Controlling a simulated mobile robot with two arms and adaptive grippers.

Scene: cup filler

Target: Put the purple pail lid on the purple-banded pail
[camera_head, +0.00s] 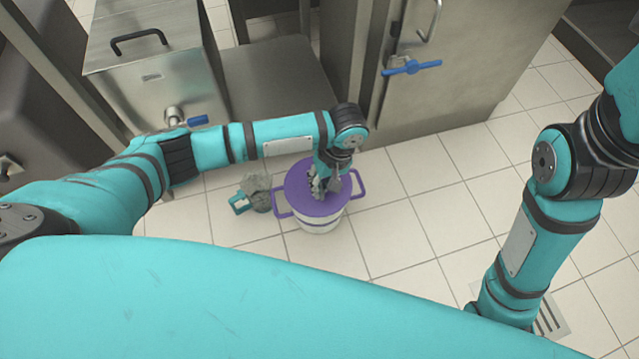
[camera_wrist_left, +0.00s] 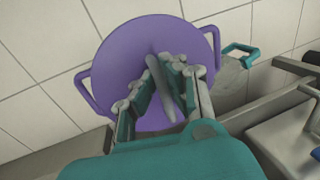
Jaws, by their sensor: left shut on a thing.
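The purple pail lid (camera_head: 306,199) is a round disc lying over the top of the white, purple-banded pail (camera_head: 324,224), which stands on the tiled floor. The lid also shows in the left wrist view (camera_wrist_left: 131,50). Whether it is fully seated cannot be told. Purple handles stick out at two sides. My left gripper (camera_head: 328,190) reaches down onto the lid from above. In the left wrist view its fingers (camera_wrist_left: 164,90) are shut on the grey bar-like grip in the middle of the lid. My right gripper is out of view; only its arm shows.
A grey lump with a teal handle (camera_head: 242,203) sits on the floor just left of the pail. Metal tanks with blue-handled taps (camera_head: 198,120) and a steel cabinet (camera_head: 440,80) stand behind. Tiled floor to the right of the pail is clear, with a floor drain (camera_head: 549,318) beyond.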

